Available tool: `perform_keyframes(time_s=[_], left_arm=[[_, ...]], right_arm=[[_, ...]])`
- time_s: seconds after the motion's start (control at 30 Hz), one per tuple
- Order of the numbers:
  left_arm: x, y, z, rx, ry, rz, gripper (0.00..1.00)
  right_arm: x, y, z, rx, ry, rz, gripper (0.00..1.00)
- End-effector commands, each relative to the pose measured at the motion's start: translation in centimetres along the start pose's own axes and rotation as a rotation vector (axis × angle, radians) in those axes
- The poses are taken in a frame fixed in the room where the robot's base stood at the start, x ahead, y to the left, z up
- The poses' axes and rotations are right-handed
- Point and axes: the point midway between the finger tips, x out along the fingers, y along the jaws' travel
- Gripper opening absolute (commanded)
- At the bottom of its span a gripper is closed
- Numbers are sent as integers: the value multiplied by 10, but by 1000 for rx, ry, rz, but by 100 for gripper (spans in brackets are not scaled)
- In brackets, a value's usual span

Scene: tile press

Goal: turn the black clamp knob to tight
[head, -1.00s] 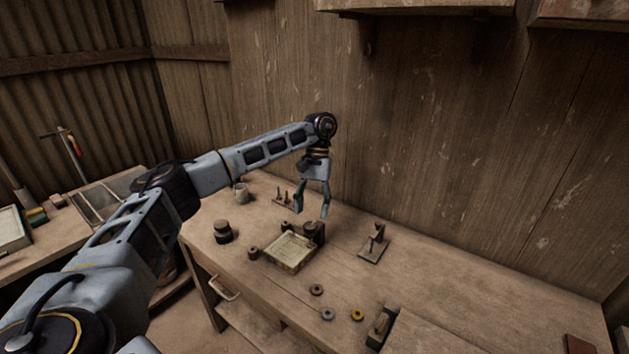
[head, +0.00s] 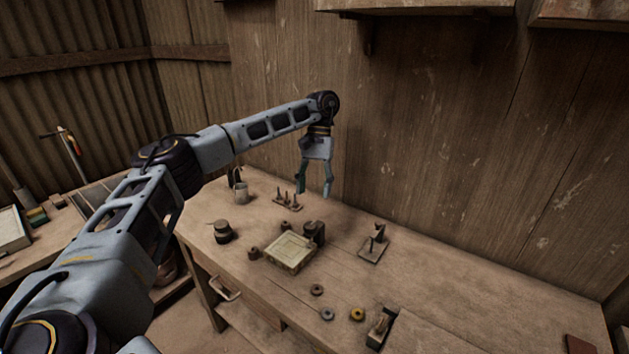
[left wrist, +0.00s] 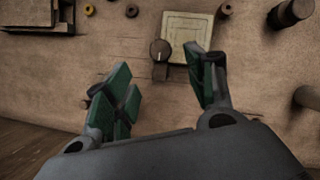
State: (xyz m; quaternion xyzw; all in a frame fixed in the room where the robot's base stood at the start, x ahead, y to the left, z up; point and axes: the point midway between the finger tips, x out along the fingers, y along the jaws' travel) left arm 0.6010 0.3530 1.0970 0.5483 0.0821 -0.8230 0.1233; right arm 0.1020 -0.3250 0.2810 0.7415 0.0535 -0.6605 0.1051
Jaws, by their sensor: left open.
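The tile press (head: 290,252), a pale square tray-like frame, sits on the workbench. A dark clamp block (head: 314,233) stands at its back right corner. In the left wrist view the round black clamp knob (left wrist: 160,48) shows a pale line on its face, beside the pale press plate (left wrist: 187,33). My left gripper (head: 315,190) is open and empty, pointing down above and behind the press, apart from the knob. In the left wrist view its green-padded fingers (left wrist: 158,62) spread on either side of the knob's image. My right gripper is out of view.
A dark round pot (head: 223,232) and a mug (head: 241,193) stand left of the press. A small rack with pegs (head: 288,201) is behind it. A dark stand (head: 374,245) is to the right; several small rings (head: 328,314) lie in front.

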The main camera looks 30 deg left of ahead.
Motion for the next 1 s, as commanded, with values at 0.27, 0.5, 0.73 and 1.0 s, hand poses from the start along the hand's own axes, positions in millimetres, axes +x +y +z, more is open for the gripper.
perform_keyframes(time_s=[0.27,0.5,0.73,1.0], left_arm=[[-14,0,0,-1,2,0,55],[-18,0,0,-1,2,0,55],[-19,0,0,-1,2,0,55],[-19,0,0,-1,2,0,55]], right_arm=[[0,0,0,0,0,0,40],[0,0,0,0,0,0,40],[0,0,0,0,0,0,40],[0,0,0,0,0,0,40]])
